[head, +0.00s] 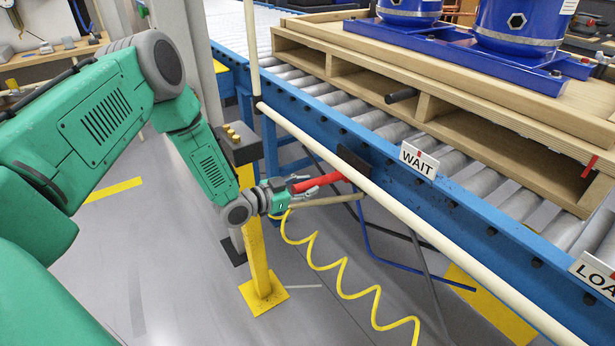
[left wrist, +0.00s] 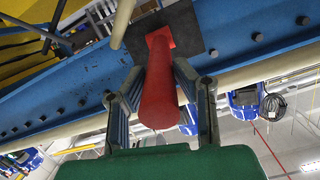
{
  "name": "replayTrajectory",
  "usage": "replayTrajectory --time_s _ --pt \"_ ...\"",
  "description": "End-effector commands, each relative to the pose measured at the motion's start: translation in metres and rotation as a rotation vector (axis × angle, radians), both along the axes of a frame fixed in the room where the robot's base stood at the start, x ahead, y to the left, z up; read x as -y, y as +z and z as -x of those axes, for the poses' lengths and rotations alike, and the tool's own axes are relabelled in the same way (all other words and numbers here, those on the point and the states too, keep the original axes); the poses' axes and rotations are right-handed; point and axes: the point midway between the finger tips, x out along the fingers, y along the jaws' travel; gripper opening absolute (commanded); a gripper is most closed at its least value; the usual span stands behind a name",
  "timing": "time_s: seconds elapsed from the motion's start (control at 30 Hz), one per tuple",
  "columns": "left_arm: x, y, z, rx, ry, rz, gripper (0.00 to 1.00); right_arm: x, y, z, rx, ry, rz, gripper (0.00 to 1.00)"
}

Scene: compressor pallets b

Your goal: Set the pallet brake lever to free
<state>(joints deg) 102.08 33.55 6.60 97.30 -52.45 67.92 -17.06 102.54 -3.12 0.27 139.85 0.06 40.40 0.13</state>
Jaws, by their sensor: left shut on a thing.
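The brake lever is a red handle (head: 325,181) on a dark plate (head: 353,165) on the side of the blue conveyor frame. In the left wrist view the red lever (left wrist: 159,85) runs from its dark plate (left wrist: 190,40) down between my fingers. My left gripper (head: 297,187) is shut on the red lever, with one finger on each side; it also shows in the left wrist view (left wrist: 160,100). No free or locked marking can be read near the lever. My right gripper is not in view.
A wooden pallet (head: 440,108) with blue compressors (head: 522,30) rests on the rollers. A cream rail (head: 400,225) runs along the conveyor, above the lever. A WAIT sign (head: 418,160) is on the frame. A yellow post (head: 258,250) and coiled yellow hose (head: 343,268) are close to my left arm.

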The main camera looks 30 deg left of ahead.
Motion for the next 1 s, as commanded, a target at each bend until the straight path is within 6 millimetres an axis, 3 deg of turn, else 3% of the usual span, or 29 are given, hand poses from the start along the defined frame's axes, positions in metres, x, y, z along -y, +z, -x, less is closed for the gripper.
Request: replayTrajectory --time_s 0.03,0.1,0.4,1.0 --pt "-0.001 0.013 -0.002 -0.026 0.001 -0.015 0.00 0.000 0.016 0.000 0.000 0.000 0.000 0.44" --pt "0.000 0.018 -0.003 -0.065 0.002 -0.031 0.00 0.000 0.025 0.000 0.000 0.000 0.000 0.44" --pt "0.001 0.030 -0.008 -0.184 0.002 -0.080 0.00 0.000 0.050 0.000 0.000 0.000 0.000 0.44" --pt "0.002 0.032 -0.011 -0.218 0.004 -0.093 0.00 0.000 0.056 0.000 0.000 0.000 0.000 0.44"
